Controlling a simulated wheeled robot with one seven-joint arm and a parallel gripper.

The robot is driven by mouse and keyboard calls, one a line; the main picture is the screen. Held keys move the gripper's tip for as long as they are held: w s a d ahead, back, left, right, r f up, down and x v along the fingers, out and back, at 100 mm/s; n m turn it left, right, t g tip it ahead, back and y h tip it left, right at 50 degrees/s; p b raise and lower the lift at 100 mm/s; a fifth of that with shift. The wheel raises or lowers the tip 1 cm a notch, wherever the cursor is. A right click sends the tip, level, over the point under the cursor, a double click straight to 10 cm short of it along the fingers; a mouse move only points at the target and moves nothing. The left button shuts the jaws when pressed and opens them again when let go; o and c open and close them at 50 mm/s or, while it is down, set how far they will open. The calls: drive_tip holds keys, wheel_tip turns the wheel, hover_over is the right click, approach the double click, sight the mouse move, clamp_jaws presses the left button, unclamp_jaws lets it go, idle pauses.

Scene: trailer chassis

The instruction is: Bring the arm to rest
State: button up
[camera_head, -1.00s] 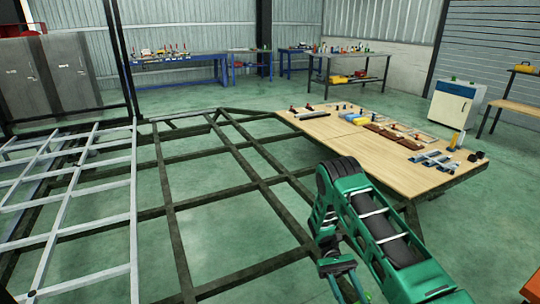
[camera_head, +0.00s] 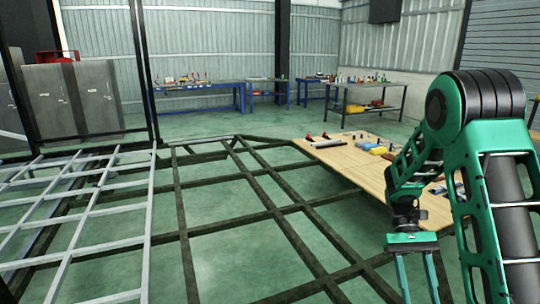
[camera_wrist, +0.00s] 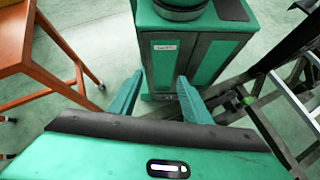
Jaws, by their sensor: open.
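My arm (camera_head: 485,150) is green and black and stands folded at the right of the head view, its elbow high and its forearm bent down. My gripper (camera_head: 418,285) hangs at the lower right, pointing down, with its two fingers apart and the tips near or past the picture's bottom edge. In the wrist view my gripper (camera_wrist: 159,82) shows two green fingers spread with nothing between them. Behind them is my own green base.
A wooden-topped table (camera_head: 350,165) with tools stands partly behind my arm. The dark chassis frame (camera_head: 262,190) spreads across the floor, with a pale grid frame (camera_head: 80,205) at left. An orange table (camera_wrist: 18,45) stands left in the wrist view. Workbenches (camera_head: 372,98) line the back.

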drive_tip(key=s+d+r+m+t, duration=0.2)
drive_tip(key=s+r+t, duration=0.3)
drive_tip(key=s, duration=0.4)
drive_tip(key=s+d+r+m+t, duration=0.2)
drive_tip(key=s+r+t, duration=0.3)
drive_tip(key=s, duration=0.4)
drive_tip(key=shift+d+r+m, duration=0.15)
drive_tip(key=shift+r+m, duration=0.15)
drive_tip(key=shift+r, duration=0.1)
